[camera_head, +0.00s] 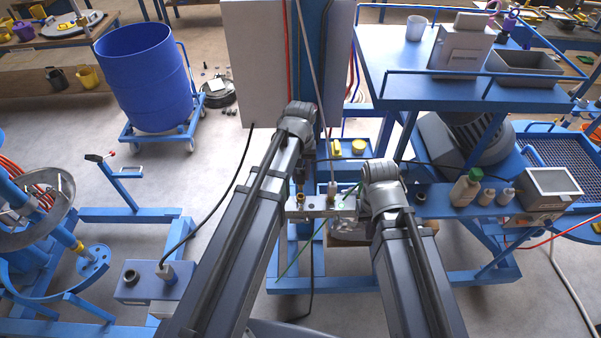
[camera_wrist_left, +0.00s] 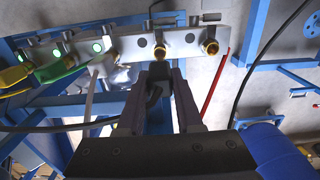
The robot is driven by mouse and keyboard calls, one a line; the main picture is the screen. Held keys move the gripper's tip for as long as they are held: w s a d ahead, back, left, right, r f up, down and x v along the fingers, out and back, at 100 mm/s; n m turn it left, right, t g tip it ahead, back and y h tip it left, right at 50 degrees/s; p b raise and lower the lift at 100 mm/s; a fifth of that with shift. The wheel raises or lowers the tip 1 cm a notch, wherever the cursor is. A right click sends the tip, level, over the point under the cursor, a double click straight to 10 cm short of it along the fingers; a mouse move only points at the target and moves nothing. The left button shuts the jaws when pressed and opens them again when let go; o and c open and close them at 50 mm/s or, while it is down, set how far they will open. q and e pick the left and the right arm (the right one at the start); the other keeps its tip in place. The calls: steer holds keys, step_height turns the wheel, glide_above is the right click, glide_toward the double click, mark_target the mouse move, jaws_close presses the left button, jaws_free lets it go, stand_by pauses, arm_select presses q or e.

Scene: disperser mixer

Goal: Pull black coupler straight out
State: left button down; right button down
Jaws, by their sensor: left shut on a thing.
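A metal manifold plate (camera_head: 322,208) with brass ports lies ahead between my two arms. It shows at the top of the left wrist view (camera_wrist_left: 185,45). My left gripper (camera_head: 300,182) is above the plate's left part in the head view. In the left wrist view my left gripper (camera_wrist_left: 158,85) has a dark piece, apparently the black coupler (camera_wrist_left: 154,94), between its fingers, just below a brass port (camera_wrist_left: 160,51). I cannot tell whether the coupler still touches that port. My right arm's wrist (camera_head: 383,180) is right of the plate; its fingers are hidden.
Green (camera_wrist_left: 57,70) and yellow (camera_wrist_left: 14,75) couplers sit on neighbouring ports. A red hose (camera_wrist_left: 215,85) and a black cable (camera_wrist_left: 262,55) run nearby. Bottles (camera_head: 466,187) stand on a blue shelf to the right. A blue frame stands around the plate.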

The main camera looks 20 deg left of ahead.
arm_select(q)
steer(key=shift+r+p, duration=1.75)
steer(key=shift+r, duration=0.2)
steer(key=shift+a, duration=0.15)
